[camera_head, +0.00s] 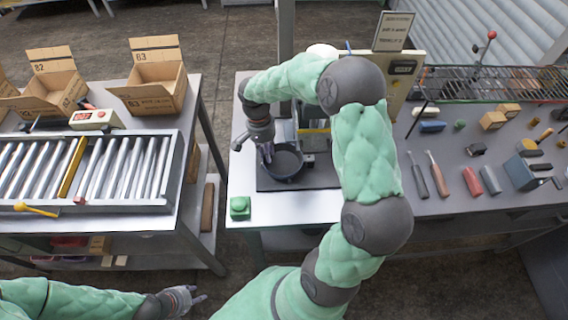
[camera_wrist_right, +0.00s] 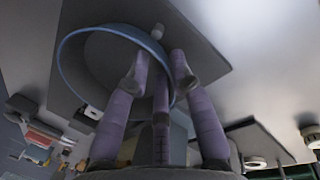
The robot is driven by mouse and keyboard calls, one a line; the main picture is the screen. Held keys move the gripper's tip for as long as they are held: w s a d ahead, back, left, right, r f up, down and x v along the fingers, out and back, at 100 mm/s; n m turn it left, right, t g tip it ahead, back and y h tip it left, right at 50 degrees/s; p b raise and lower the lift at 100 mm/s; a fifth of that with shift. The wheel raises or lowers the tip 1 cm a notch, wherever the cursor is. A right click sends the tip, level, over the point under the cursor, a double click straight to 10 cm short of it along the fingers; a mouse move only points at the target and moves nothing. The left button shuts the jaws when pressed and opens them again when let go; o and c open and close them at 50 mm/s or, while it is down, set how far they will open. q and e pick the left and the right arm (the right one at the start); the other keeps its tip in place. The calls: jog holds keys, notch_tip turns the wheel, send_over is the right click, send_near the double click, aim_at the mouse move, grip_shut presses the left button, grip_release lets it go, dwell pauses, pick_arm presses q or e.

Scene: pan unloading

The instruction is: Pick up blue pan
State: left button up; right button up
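The blue pan (camera_head: 288,165) sits on a dark square plate on the white table in the head view. In the right wrist view its blue rim and grey inside (camera_wrist_right: 105,62) fill the upper left. My right gripper (camera_head: 266,152) is at the pan's left rim, pointing down. In the wrist view its fingers (camera_wrist_right: 158,72) are apart, one over the pan's inside and another beyond the rim; contact cannot be told. My left gripper (camera_head: 192,298) is open and empty, low at the left, away from the tables.
A green button (camera_head: 240,206) is on the white table's front left. A machine with a sign (camera_head: 394,30) stands behind. A roller conveyor (camera_head: 120,165) and open boxes (camera_head: 155,80) are on the left table; several tools (camera_head: 437,174) lie at the right.

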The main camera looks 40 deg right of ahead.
jog(key=shift+f, duration=0.4)
grip_shut()
jog(key=shift+r, duration=0.2)
